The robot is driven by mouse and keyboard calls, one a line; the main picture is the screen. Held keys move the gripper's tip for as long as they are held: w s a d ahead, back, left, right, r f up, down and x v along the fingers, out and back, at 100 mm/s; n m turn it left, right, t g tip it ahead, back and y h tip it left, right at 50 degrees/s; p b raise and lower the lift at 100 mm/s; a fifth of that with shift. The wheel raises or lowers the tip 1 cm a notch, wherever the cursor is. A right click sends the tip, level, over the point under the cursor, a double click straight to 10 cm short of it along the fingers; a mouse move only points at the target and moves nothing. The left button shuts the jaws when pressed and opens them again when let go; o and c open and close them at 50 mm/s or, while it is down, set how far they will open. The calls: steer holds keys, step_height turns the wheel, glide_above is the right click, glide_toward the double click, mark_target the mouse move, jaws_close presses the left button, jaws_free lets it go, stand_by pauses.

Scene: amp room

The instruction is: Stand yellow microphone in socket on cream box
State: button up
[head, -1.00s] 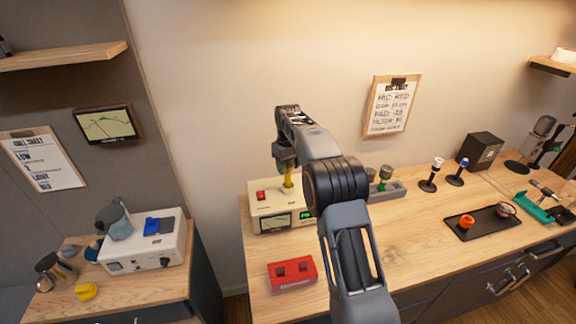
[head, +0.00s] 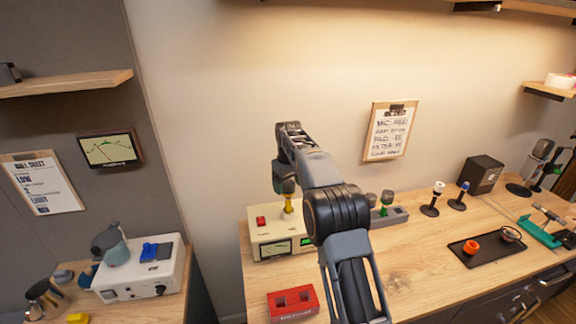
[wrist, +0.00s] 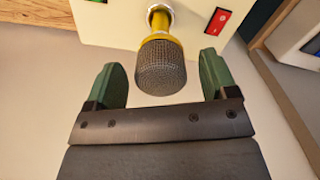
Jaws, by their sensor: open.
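The yellow microphone (head: 288,205) stands upright on top of the cream box (head: 265,240). In the wrist view the microphone (wrist: 161,62) has a grey mesh head and a yellow body. Its lower end sits in a pale metal ring, the socket (wrist: 160,10), on the cream box (wrist: 105,22). My gripper (wrist: 161,85) is open, with one green-padded finger on each side of the mesh head and visible gaps between. In the head view my gripper (head: 286,187) is right above the microphone and hides its head.
The box has a red switch (head: 261,221). A grey rack (head: 398,215) with a green-topped item stands to the right. Further right are small microphones on stands (head: 431,205) and a dark tray (head: 487,249).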

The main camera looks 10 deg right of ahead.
step_height(320, 180, up, 11)
steer(key=p, duration=0.2)
steer(key=shift+p, duration=0.4)
